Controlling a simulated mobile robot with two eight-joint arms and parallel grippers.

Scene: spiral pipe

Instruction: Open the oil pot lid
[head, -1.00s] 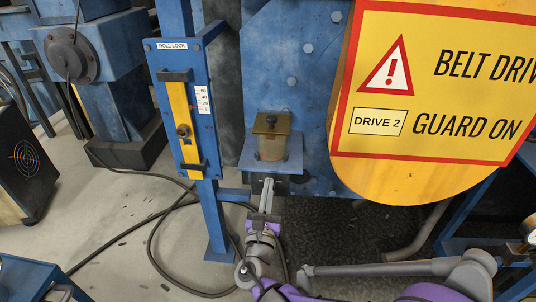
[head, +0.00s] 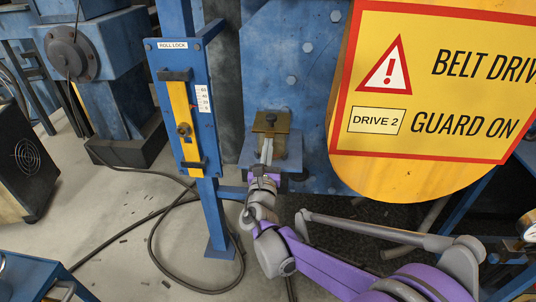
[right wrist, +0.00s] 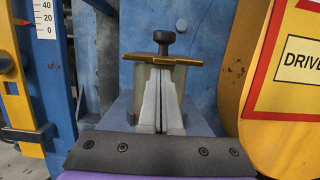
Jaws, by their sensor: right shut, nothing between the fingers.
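The oil pot (head: 281,146) is a small brass-coloured pot on a blue bracket. Its flat lid (head: 280,126) with a dark knob (head: 271,118) sits on top and looks closed. The pot (right wrist: 181,78), lid (right wrist: 190,61) and knob (right wrist: 164,40) also show in the right wrist view. My right gripper (head: 267,141) is in front of the pot, shut and empty. In the right wrist view its fingertips (right wrist: 158,68) are at the lid's front edge, just below it. I cannot tell whether they touch it. My left gripper is not in view.
A yellow belt guard with a warning sign (head: 430,85) stands close on the right. A blue post with a yellow lever (head: 180,110) and scale stands on the left. A blue bolted panel (head: 300,50) is behind the pot. Black cables (head: 152,235) lie on the floor.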

